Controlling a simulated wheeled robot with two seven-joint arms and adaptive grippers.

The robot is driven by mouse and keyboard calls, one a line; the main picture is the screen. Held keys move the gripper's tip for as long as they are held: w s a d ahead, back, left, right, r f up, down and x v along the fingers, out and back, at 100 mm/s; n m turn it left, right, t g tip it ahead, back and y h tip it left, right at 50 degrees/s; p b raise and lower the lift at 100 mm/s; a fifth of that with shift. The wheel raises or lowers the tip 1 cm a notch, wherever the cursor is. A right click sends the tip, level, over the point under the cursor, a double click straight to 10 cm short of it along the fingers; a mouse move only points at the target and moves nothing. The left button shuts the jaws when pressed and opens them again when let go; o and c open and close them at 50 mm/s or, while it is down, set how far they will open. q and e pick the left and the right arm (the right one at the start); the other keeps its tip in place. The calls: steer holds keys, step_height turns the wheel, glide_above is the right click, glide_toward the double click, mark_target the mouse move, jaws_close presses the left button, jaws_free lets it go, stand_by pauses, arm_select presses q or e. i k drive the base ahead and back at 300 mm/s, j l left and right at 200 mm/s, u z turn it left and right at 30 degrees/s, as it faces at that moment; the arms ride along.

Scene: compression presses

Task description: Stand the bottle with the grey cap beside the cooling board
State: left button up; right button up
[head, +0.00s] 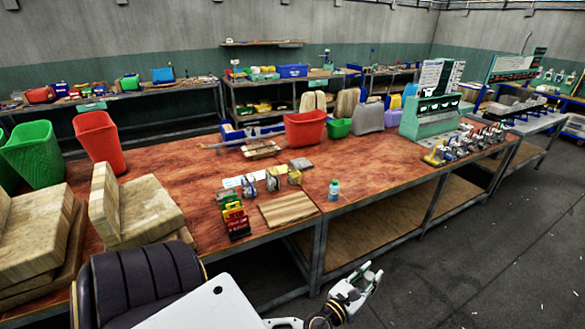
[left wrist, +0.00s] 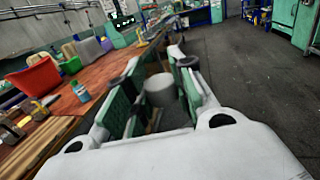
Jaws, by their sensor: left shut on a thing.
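My left gripper (head: 368,278) is out over the floor in front of the table, clear of its edge. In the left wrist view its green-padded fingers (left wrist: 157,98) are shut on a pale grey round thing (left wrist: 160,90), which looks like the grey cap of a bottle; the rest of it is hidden. A light wooden board (head: 288,208), which seems to be the cooling board, lies flat at the table's front edge. My right gripper is not in view.
Small clamps and tins (head: 272,180) stand behind the board, with a coloured rack (head: 235,217) at its left. A red bin (head: 305,128) stands farther back. Presses (head: 465,145) stand at the right. The tabletop right of the teal bottle (head: 385,175) is clear.

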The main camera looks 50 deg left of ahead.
mark_target(313, 177)
steer(key=i+z, duration=0.25)
steer(key=i, duration=1.1)
steer(key=i+u, duration=0.4)
steer(key=i, duration=0.25)
steer(key=i+u, duration=0.35)
steer(key=u, duration=0.15)
steer(key=i+u, duration=0.2)
steer(key=u, duration=0.3)
steer(key=i+u, duration=0.2)
steer(key=u, duration=0.3)
steer(key=i+l+u, duration=0.2)
steer(key=u, duration=0.3)
steer(key=i+l+u, duration=0.15)
steer(key=u, duration=0.2)
steer(key=i+l+u, duration=0.2)
steer(key=u, duration=0.15)
steer(key=i+l+u, duration=0.35)
steer(key=k+j, duration=0.1)
